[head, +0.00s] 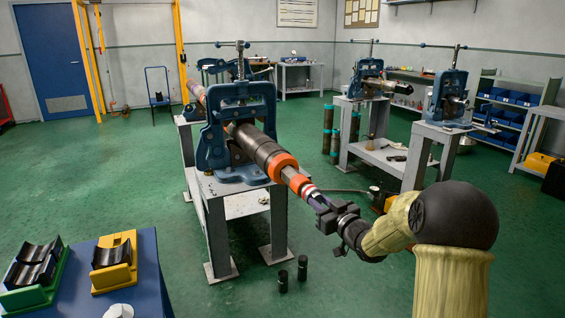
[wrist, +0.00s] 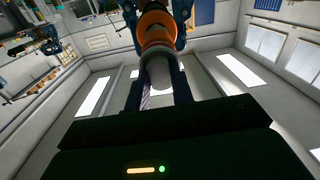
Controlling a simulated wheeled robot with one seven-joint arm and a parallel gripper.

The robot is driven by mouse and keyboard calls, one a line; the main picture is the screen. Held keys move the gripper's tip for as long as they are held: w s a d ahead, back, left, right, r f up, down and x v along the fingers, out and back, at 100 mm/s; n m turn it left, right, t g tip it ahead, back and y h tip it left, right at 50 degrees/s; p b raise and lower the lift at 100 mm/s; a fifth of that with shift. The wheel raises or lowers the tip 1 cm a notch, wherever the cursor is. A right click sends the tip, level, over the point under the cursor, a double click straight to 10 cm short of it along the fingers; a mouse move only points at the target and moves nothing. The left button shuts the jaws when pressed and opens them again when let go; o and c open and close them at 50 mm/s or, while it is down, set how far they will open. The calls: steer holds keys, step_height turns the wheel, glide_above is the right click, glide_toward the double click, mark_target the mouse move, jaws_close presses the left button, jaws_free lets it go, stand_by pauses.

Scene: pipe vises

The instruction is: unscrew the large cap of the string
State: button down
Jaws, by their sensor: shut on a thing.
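The string (head: 255,146) is a long dark pipe assembly clamped through a blue vise (head: 238,130). In the wrist view my two dark fingers lie on either side of a pale rounded end piece (wrist: 160,72), with the orange part (wrist: 157,29) just beyond. I cannot tell from the frames whether this end piece is the large cap; the fingers partly hide it.
The vise stands on a grey metal bench (head: 228,190). Two small dark cylinders (head: 283,281) stand on the green floor below. A blue table (head: 150,275) with green and yellow cradles is at the lower left. Other vise benches (head: 420,150) stand at right.

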steer(key=n+b, duration=0.9)
steer(key=n, duration=0.1)
steer(key=shift+s+a+f+g+h, duration=0.1)
steer(key=shift+a+f+g+h, duration=0.05)
steer(key=shift+f+g+h, duration=0.2)
steer(key=c, duration=1.3)
jaws_free()
steer(key=shift+r, duration=0.25)
steer(key=shift+b+v, duration=0.3)
steer(key=shift+v, duration=0.8)
